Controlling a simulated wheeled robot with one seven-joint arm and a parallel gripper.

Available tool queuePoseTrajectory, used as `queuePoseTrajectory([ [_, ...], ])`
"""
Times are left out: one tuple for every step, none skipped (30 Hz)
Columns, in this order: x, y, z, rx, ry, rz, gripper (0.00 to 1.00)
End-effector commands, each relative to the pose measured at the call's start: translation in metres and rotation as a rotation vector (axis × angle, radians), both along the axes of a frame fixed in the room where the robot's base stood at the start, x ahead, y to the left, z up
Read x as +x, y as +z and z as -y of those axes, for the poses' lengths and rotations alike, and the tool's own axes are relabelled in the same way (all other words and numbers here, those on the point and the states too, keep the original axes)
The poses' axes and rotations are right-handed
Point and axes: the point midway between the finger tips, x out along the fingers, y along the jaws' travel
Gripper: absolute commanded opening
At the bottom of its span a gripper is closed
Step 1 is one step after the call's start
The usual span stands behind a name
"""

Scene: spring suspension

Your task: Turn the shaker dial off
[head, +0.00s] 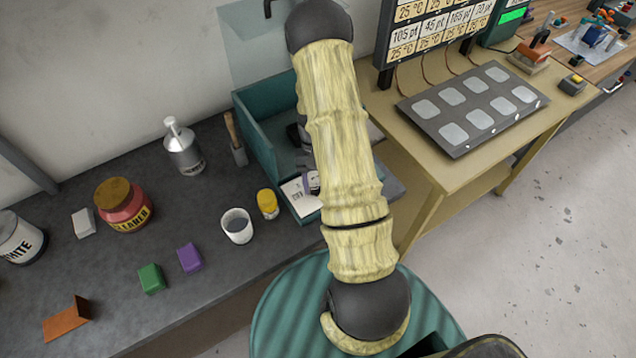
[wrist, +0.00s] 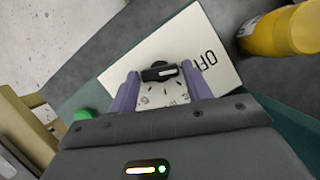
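The shaker's dial shows in the wrist view as a black bar-shaped knob (wrist: 158,73) with a white pointer line. It lies on a white panel (wrist: 222,72) printed "OFF" to the right of the knob. Several tick marks are visible below the knob. My gripper (wrist: 160,78) has its two purple fingers spread on either side of the knob, close to its ends. I cannot tell whether they touch it. In the head view my arm covers most of the teal shaker (head: 256,140), and the dial is hidden.
A yellow-lidded jar (head: 267,204) stands close beside the panel. A white cup (head: 237,226), a metal bottle (head: 183,150), a red jar (head: 124,204) and green (head: 151,278) and purple (head: 190,257) blocks stand on the dark bench.

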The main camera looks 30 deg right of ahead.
Motion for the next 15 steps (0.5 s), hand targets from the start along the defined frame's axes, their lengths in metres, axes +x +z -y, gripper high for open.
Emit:
queuePoseTrajectory([
  [0.0001, 0.0005, 0.0000, 0.000, 0.000, 0.000, 0.59],
  [-0.0002, 0.0003, -0.0001, 0.000, 0.000, 0.000, 0.64],
  [-0.0005, 0.0001, -0.0002, 0.000, 0.000, -0.001, 0.64],
  [-0.0006, -0.0001, -0.0002, 0.000, -0.001, -0.002, 0.64],
  [-0.0009, -0.0002, -0.0003, 0.000, -0.001, -0.002, 0.64],
  [-0.0011, -0.0004, -0.0004, 0.001, -0.001, -0.003, 0.64],
  [-0.0012, -0.0005, -0.0003, 0.001, -0.001, -0.003, 0.64],
  [-0.0012, -0.0005, -0.0005, 0.001, -0.001, -0.004, 0.64],
  [-0.0014, -0.0006, -0.0004, 0.001, -0.001, -0.004, 0.64],
  [-0.0013, -0.0005, -0.0005, 0.001, -0.001, -0.004, 0.64],
  [-0.0012, -0.0001, -0.0004, 0.001, -0.001, -0.004, 0.64],
  [-0.0006, 0.0008, -0.0002, 0.001, -0.001, -0.004, 0.64],
  [0.0001, 0.0020, 0.0000, 0.001, -0.001, -0.004, 0.64],
  [0.0010, 0.0038, 0.0004, 0.001, -0.001, -0.003, 0.64],
  [0.0028, 0.0068, 0.0010, 0.000, -0.001, -0.001, 0.64],
])
